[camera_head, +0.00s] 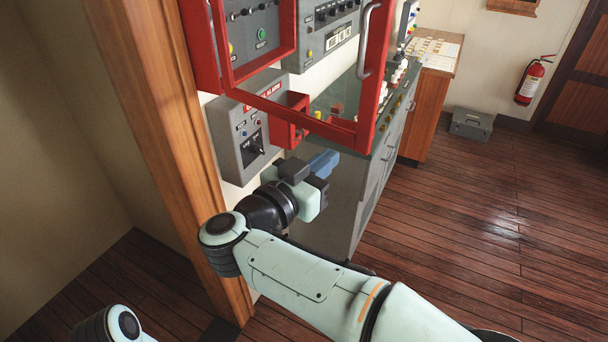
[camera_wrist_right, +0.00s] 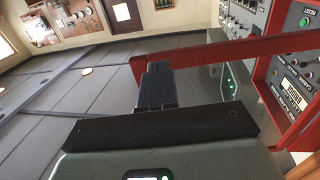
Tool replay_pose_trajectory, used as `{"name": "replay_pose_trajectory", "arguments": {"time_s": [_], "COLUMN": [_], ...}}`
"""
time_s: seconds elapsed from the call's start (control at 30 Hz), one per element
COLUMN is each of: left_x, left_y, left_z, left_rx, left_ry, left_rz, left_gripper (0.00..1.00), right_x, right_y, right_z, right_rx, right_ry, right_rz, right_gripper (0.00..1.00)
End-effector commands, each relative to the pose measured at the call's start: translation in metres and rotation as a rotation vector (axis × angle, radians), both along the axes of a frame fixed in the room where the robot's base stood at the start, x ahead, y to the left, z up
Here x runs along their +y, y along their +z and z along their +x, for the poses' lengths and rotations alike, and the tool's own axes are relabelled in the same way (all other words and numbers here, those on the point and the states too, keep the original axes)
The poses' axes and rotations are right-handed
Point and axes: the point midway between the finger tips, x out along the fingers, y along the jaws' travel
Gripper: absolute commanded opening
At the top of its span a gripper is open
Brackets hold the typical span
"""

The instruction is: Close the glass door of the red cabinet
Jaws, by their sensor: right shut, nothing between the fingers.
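The red cabinet (camera_head: 203,50) is on the wall at the upper left of the head view. Its red-framed glass door (camera_head: 367,135) stands open, swung out from the cabinet, with a pale bar handle (camera_head: 368,40) on its free side. My right gripper (camera_head: 324,163) is shut and empty, just below the door's lower free corner in that view. In the right wrist view the shut fingers (camera_wrist_right: 157,85) overlap the red door frame (camera_wrist_right: 230,50); I cannot tell whether they touch it. My left gripper is out of view.
A grey alarm box (camera_head: 237,140) is on the wall below the cabinet. A grey console (camera_head: 372,185) stands behind my right gripper. A wooden post (camera_head: 165,130) rises at the left. Open plank floor (camera_head: 470,230) lies to the right.

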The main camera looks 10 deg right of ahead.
Motion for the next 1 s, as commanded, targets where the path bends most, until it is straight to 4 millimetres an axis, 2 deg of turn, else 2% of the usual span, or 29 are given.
{"name": "replay_pose_trajectory", "arguments": {"time_s": [0.1, 0.23, 0.77, 1.0], "left_x": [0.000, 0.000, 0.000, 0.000], "left_y": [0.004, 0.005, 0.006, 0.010], "left_z": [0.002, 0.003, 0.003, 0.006], "left_rx": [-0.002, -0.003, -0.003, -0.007], "left_ry": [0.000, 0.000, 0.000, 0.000], "left_rz": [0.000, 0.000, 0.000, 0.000], "left_gripper": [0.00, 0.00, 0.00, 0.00], "right_x": [-0.012, -0.019, -0.024, -0.049], "right_y": [0.001, 0.001, 0.000, 0.001], "right_z": [0.012, 0.019, 0.023, 0.039], "right_rx": [-0.001, -0.001, 0.001, 0.001], "right_ry": [-0.002, -0.001, 0.008, 0.078], "right_rz": [0.000, 0.001, 0.001, 0.002], "right_gripper": [0.00, 0.00, 0.00, 0.00]}}
